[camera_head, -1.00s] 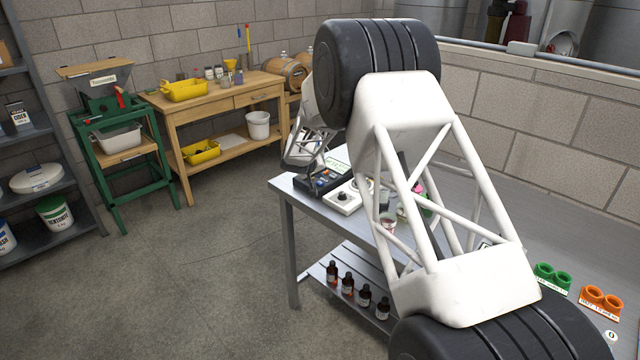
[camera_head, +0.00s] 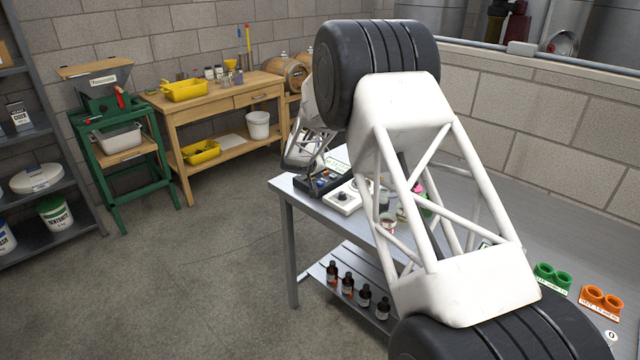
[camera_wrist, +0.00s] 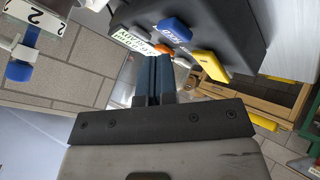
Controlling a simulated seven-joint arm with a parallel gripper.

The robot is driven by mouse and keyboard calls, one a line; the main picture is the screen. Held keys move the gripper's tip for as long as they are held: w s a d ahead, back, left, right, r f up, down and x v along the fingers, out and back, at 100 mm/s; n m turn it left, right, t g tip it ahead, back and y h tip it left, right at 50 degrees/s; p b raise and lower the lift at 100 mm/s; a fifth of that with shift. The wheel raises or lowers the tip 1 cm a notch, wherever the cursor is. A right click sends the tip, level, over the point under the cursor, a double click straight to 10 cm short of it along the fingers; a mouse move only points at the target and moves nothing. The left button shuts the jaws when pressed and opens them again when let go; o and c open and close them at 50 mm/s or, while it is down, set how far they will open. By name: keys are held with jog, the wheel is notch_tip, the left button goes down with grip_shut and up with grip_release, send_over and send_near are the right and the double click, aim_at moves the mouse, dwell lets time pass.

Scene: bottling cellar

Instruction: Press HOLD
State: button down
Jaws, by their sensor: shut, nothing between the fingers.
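The dark meter (camera_head: 322,184) with coloured buttons stands at the far left end of the metal table. In the wrist view its dark body (camera_wrist: 222,28) fills the top. A blue button (camera_wrist: 175,29) has HOLD lettering beside it. A yellow button (camera_wrist: 211,66) is to its right and an orange button (camera_wrist: 135,49) is partly hidden. A pale display with lettering (camera_wrist: 135,41) is at the left. My gripper (camera_wrist: 158,62) is shut and empty, its fingertips close to the orange button and display in the picture. Contact cannot be told. In the head view, the fingertips are too small to make out clearly.
A white device with a dark knob (camera_head: 343,198) sits beside the meter on the metal table (camera_head: 285,184). Green (camera_head: 553,277) and orange (camera_head: 602,299) double holders are at the right. Several brown bottles (camera_head: 348,284) stand on the lower shelf.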

aim_at(319, 182)
jog(key=shift+f, duration=0.85)
dwell(1.2)
jog(key=shift+r, duration=0.9)
jog(key=shift+r, duration=0.1)
jog(key=shift+r, duration=2.45)
